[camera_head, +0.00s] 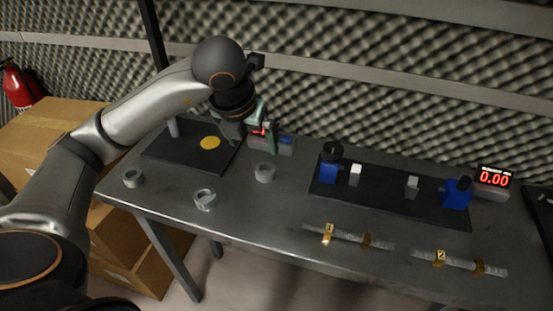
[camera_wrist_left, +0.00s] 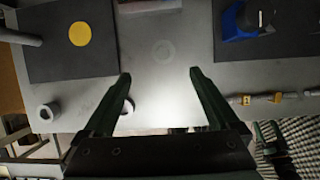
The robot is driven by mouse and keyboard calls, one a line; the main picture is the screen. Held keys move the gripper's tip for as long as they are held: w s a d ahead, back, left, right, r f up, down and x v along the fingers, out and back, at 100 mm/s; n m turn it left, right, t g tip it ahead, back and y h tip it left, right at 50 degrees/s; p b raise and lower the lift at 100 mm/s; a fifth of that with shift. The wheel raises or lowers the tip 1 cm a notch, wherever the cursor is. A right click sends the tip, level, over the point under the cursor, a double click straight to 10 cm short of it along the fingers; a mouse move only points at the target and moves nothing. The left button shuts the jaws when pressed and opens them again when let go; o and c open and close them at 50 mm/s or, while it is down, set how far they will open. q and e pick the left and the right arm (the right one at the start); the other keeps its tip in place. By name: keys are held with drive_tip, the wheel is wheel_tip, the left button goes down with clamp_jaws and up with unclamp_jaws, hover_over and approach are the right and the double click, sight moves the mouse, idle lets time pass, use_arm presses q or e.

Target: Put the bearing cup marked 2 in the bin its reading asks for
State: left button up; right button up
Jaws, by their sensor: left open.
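Three grey ring-shaped cups stand on the table: a left one (camera_head: 133,178), a middle one (camera_head: 205,201) and a right one (camera_head: 264,173). I cannot read a mark on any of them. My left gripper (camera_head: 252,140) is open and empty, above the table behind the right cup. In the left wrist view the open fingers (camera_wrist_left: 160,73) point at a faint pale ring (camera_wrist_left: 165,52); another cup (camera_wrist_left: 47,113) is at the left. A display (camera_head: 494,178) at the right reads 0.00. No bin is clearly in view.
A black pad (camera_head: 165,152) with a yellow disc (camera_head: 210,143) lies at the left. A black plate (camera_head: 385,205) carries blue and white blocks. Two shafts have tags 1 (camera_head: 328,234) and 2 (camera_head: 440,257). A red-lit device (camera_head: 284,144) is partly behind my gripper. Cardboard boxes (camera_head: 50,130) stand left.

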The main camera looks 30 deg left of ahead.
use_arm(q)
approach(266, 172)
drive_tip(key=shift+a+f, duration=0.35)
drive_tip(key=shift+f, duration=0.1)
drive_tip(key=shift+d+x, duration=0.15)
drive_tip(key=shift+x, duration=1.4)
drive_tip(key=shift+d+x, duration=0.15)
drive_tip(key=shift+x, duration=1.35)
drive_tip(key=shift+w, duration=0.15)
drive_tip(key=shift+c, duration=0.3)
drive_tip(key=shift+r, duration=0.1)
clamp_jaws()
